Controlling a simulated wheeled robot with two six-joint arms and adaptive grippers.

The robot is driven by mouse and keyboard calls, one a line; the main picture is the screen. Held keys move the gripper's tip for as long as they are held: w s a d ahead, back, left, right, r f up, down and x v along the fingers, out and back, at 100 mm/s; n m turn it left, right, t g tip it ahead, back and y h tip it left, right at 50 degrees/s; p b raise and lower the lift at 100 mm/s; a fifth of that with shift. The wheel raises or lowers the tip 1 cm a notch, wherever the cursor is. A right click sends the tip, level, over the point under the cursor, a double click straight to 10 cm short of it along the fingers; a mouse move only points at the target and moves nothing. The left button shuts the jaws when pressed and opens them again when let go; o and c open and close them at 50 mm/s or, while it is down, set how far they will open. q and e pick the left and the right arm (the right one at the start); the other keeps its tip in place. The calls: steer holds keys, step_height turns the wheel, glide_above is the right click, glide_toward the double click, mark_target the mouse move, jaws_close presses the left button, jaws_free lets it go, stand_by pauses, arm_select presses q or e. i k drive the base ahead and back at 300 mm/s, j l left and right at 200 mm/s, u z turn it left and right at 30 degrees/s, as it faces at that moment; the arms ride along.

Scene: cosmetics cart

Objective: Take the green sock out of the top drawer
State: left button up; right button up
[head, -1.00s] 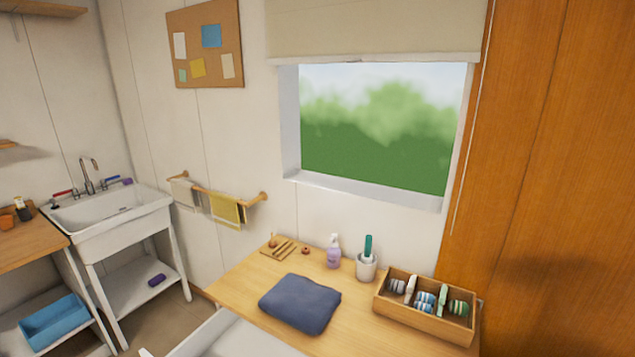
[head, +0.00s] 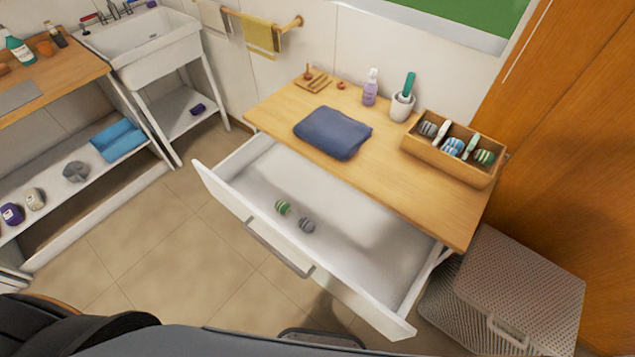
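The top drawer (head: 345,222) of the wooden-topped dresser is pulled wide open, with its white front (head: 345,285) and grey handle (head: 278,248) toward me. A small rolled green striped sock (head: 283,208) lies on the drawer floor near the front panel. A rolled grey sock (head: 307,226) lies just to its right, close beside it. Neither of my grippers shows in the head view, and nothing covers the green sock.
On the dresser top (head: 400,175) are a folded navy cloth (head: 333,132), a purple spray bottle (head: 370,87), a cup (head: 401,107) and a divided wooden box (head: 453,150) of rolled socks. A wicker hamper (head: 515,295) stands right. Floor before the drawer is clear.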

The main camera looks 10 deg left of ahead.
mark_target(283, 208)
steer(key=k+j+u, duration=0.45)
steer(key=j+u, duration=0.25)
steer(key=j, duration=0.15)
